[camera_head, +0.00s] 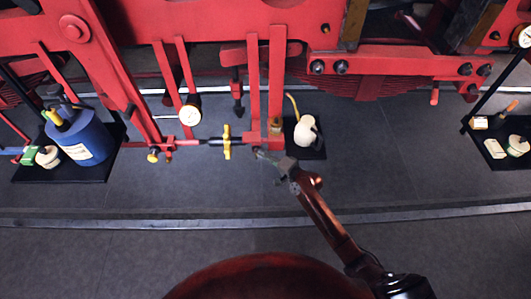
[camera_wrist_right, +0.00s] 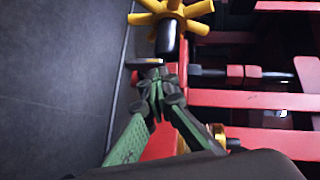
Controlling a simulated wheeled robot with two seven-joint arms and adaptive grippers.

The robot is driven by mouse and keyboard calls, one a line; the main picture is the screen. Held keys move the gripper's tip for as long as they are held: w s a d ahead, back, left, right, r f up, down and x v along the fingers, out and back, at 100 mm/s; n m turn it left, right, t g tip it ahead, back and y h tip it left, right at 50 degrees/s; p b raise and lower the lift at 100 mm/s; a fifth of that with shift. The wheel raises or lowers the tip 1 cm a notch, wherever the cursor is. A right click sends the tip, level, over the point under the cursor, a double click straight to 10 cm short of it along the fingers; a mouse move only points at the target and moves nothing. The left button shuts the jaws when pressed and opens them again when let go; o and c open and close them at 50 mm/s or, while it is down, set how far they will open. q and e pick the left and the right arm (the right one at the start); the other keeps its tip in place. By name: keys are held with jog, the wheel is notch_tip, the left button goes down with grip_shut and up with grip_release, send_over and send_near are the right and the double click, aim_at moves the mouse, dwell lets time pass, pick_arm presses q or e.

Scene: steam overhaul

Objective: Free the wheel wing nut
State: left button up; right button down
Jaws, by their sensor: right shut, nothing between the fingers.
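A yellow spoked wheel-shaped nut (camera_head: 227,141) sits on a horizontal rod between the red frame bars. It is seen nearly edge-on in the head view. In the right wrist view the yellow spoked wheel (camera_wrist_right: 173,12) is at the top, with a dark cylindrical shaft end below it. My right gripper (camera_head: 261,154) is just to the right of and slightly below the wheel, close to the foot of the red vertical bars. Its green-padded fingers (camera_wrist_right: 155,76) are shut together and empty, apart from the wheel. My left gripper is not in view.
Red bars (camera_head: 276,75) hang close to my right gripper. A black tray (camera_head: 318,151) with a cream oil can (camera_head: 306,132) is to its right. A blue can (camera_head: 85,140) stands at left. Another tray (camera_head: 512,161) is at far right. The grey floor (camera_head: 130,190) in front is clear.

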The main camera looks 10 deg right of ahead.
jog(key=shift+a, duration=0.3)
dwell(0.4)
jog(key=shift+a+r+p, duration=0.1)
jog(key=shift+p, duration=1)
jog(key=shift+n+g+h+p, duration=0.3)
jog(key=shift+p, duration=0.15)
jog(key=shift+a+r+p, duration=0.15)
jog(key=shift+p, duration=1.1)
